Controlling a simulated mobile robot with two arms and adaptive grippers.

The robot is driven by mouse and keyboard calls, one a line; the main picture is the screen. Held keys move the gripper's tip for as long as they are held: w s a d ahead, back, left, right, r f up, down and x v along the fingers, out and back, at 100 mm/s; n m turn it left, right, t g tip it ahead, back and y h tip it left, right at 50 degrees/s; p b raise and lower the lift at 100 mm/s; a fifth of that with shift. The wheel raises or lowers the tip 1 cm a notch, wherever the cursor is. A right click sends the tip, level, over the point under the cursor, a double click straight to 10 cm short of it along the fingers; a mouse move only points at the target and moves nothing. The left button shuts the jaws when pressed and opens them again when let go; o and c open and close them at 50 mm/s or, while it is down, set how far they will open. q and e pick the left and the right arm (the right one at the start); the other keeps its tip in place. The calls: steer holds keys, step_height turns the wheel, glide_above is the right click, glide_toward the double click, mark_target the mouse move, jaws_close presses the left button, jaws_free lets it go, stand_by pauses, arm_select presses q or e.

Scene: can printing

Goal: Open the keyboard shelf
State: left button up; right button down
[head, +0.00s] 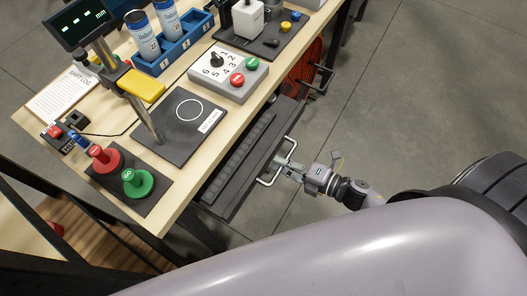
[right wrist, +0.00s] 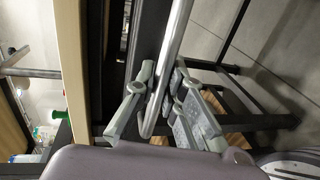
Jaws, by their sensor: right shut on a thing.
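The keyboard shelf (head: 260,158) is a dark tray at the right side of the wooden table, below its top. It sticks out from under the tabletop, and a dark keyboard (head: 237,152) shows on it. A silver bar handle (head: 266,181) is on its outer edge. My right gripper (head: 283,165) is shut on this handle. In the right wrist view the fingers (right wrist: 160,88) close around the metal bar (right wrist: 176,42). The inner part of the shelf is hidden under the tabletop. My left gripper is not in view.
On the wooden table (head: 120,67) stand a control box (head: 228,76) with a dial, a black plate (head: 180,125), red and green buttons (head: 138,181) and a blue can rack (head: 183,48). A red coil (head: 303,65) hangs beyond the shelf. The grey floor (head: 400,100) to the right is clear.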

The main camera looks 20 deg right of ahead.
steer(key=f+v, duration=0.2)
steer(key=v, duration=0.9)
steer(key=shift+s+d+f, duration=0.25)
steer(key=shift+s+d, duration=0.1)
steer(key=shift+s, duration=0.05)
steer(key=c, duration=1.7)
jaws_free()
steer(key=shift+o, duration=0.2)
steer(key=v, duration=1.2)
